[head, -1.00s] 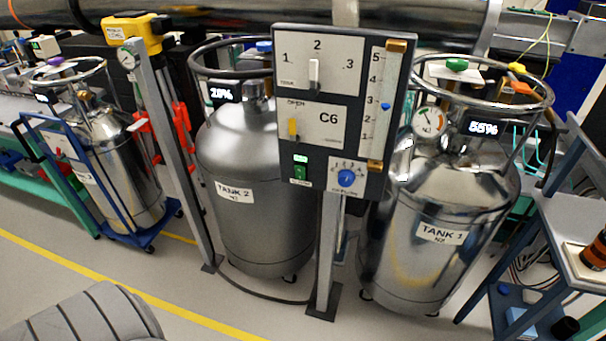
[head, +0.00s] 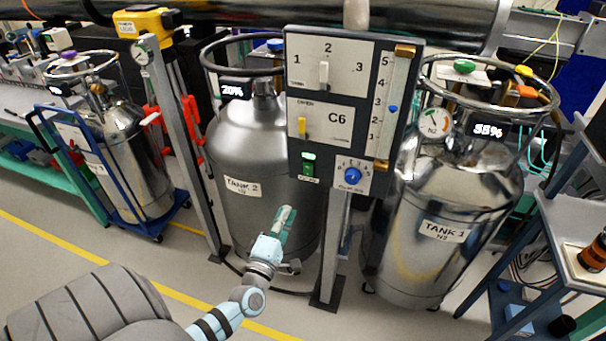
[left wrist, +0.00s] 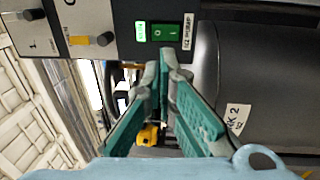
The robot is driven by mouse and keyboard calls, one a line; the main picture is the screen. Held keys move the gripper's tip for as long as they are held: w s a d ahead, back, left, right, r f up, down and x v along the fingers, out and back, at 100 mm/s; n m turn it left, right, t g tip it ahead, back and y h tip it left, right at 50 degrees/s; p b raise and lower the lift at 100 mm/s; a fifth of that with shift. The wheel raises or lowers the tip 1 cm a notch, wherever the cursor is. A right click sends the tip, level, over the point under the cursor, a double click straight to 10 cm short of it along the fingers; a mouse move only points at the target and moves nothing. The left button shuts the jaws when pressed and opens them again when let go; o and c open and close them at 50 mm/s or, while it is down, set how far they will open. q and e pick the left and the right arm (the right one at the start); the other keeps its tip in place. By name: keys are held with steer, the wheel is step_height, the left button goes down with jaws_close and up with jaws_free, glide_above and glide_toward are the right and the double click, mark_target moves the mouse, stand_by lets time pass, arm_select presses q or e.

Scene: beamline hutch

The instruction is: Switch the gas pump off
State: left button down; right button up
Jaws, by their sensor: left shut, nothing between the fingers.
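The gas pump switch is a green rocker (head: 309,168) low on the left side of the grey control panel (head: 294,183), with a lit green indicator just above it. In the left wrist view the rocker (left wrist: 165,32) lies between the lit indicator (left wrist: 141,31) and a small label (left wrist: 188,32), whose text I can barely read. My left gripper (head: 287,212) is shut and empty, below and a little left of the switch, in front of Tank 2. In the left wrist view its fingertips (left wrist: 163,72) point toward the rocker, apart from it. My right gripper is out of view.
The panel also carries a three-position lever (head: 323,74), a yellow lever (head: 302,126), a blue knob (head: 353,175) and a slider (head: 393,109). Tank 2 (head: 235,150) stands behind on the left, Tank 1 (head: 440,260) on the right. A blue shelf cart (head: 575,225) is at far right.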

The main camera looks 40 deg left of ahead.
mark_target(306, 168)
arm_select(q)
steer(key=b+x, duration=0.2)
steer(key=x, duration=1.2)
steer(key=shift+f, duration=0.15)
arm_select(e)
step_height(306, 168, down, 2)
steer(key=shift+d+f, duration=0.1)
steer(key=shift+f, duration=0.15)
